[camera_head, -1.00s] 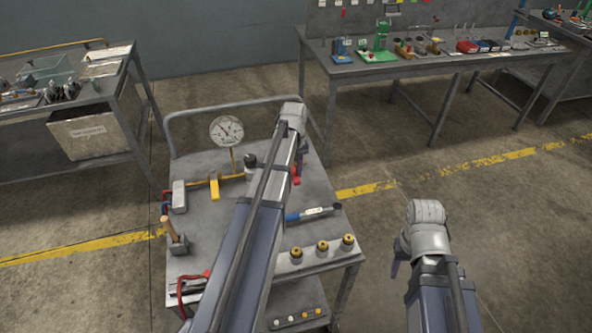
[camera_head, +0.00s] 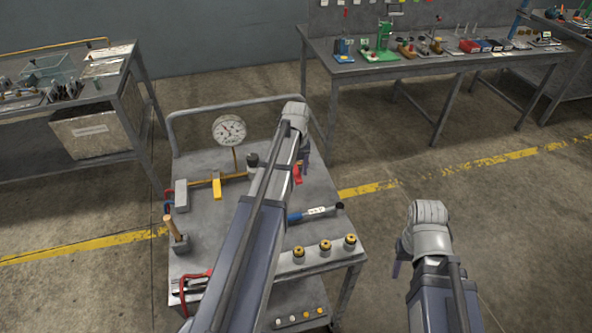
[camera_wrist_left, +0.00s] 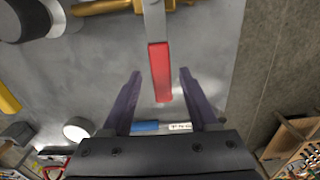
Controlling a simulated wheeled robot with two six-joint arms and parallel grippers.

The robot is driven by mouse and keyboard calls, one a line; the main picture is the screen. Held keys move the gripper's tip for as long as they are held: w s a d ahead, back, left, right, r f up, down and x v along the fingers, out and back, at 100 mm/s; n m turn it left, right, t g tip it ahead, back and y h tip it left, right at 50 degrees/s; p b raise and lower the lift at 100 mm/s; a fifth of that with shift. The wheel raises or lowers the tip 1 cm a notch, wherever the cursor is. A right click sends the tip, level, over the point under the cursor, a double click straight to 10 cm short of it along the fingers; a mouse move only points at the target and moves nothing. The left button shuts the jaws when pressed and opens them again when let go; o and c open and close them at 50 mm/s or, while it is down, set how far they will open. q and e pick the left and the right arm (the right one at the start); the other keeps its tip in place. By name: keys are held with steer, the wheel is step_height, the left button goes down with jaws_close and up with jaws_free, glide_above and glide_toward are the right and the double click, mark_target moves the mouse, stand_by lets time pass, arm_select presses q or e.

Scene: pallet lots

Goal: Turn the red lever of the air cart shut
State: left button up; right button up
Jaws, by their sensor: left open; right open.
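The red lever (camera_head: 298,174) is on the air cart (camera_head: 215,250), just below my left gripper's end in the head view. In the left wrist view the red handle (camera_wrist_left: 160,72) hangs from a grey metal stem and lies crosswise to a brass pipe (camera_wrist_left: 112,6). My left gripper (camera_wrist_left: 160,74) is open, with one purple finger on each side of the handle; a gap shows on both sides. In the head view my left arm hides part of the cart top. My right gripper (camera_head: 397,268) is open and empty, to the right of the cart over the floor.
The cart top also holds a round gauge (camera_head: 229,130), a yellow lever (camera_head: 217,185), a wooden-handled tool (camera_head: 173,228), a blue-and-white pen-like tool (camera_head: 315,213) and brass-topped fittings (camera_head: 325,247). A workbench (camera_head: 360,68) stands behind. The floor right of the cart is clear.

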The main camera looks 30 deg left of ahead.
mark_target(298, 174)
arm_select(q)
steer(key=shift+r, duration=0.1)
step_height(298, 174, up, 8)
steer(key=p, duration=0.8)
steer(key=shift+f, duration=0.2)
steer(key=shift+s+d, duration=0.1)
steer(key=shift+d, duration=0.3)
steer(key=s+d+n, duration=0.9)
steer(key=d+n, duration=0.3)
steer(key=d, duration=0.2)
steer(key=s+d+n+y, duration=0.1)
steer(key=s+d+n, duration=0.8)
steer(key=d, duration=0.5)
steer(key=n, duration=0.2)
steer(key=shift+n, duration=0.4)
